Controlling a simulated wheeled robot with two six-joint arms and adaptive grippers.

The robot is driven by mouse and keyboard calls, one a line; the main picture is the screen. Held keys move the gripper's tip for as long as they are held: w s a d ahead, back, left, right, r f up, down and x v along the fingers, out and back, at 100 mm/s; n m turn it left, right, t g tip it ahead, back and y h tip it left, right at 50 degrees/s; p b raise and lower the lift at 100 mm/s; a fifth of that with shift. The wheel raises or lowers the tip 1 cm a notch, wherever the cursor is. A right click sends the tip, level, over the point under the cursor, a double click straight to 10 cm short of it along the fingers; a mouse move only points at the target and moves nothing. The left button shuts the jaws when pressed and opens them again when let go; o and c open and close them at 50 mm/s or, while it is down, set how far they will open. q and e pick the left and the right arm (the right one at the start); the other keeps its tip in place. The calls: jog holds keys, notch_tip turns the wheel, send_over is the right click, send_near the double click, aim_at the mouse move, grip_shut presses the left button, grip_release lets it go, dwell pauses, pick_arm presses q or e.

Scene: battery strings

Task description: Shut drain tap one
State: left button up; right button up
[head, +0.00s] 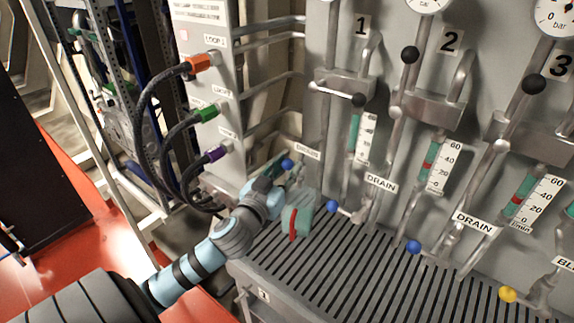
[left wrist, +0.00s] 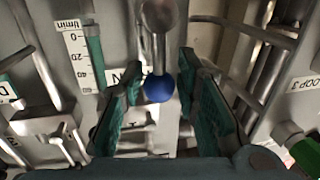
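Drain tap one's blue ball knob (head: 287,164) shows at the left end of the panel, beside the first DRAIN label (head: 307,151). My left gripper (head: 280,178) is right at this knob and hides much of the tap. In the left wrist view the blue knob (left wrist: 158,88) sits at the end of a metal lever (left wrist: 158,35), in the picture gap between the two green-padded fingers (left wrist: 164,100). The fingers are apart, and neither visibly touches the knob. How deep the knob is between them is unclear. My right gripper is not in view.
Two more blue drain knobs (head: 332,205) (head: 413,247) and a yellow knob (head: 508,294) stand to the right above a slotted grate (head: 340,265). Orange, green and purple cable plugs (head: 207,112) stick out at the left. Pipes run close to the gripper.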

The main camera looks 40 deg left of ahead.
pick_arm(q)
jog(key=shift+w, duration=0.35)
grip_shut()
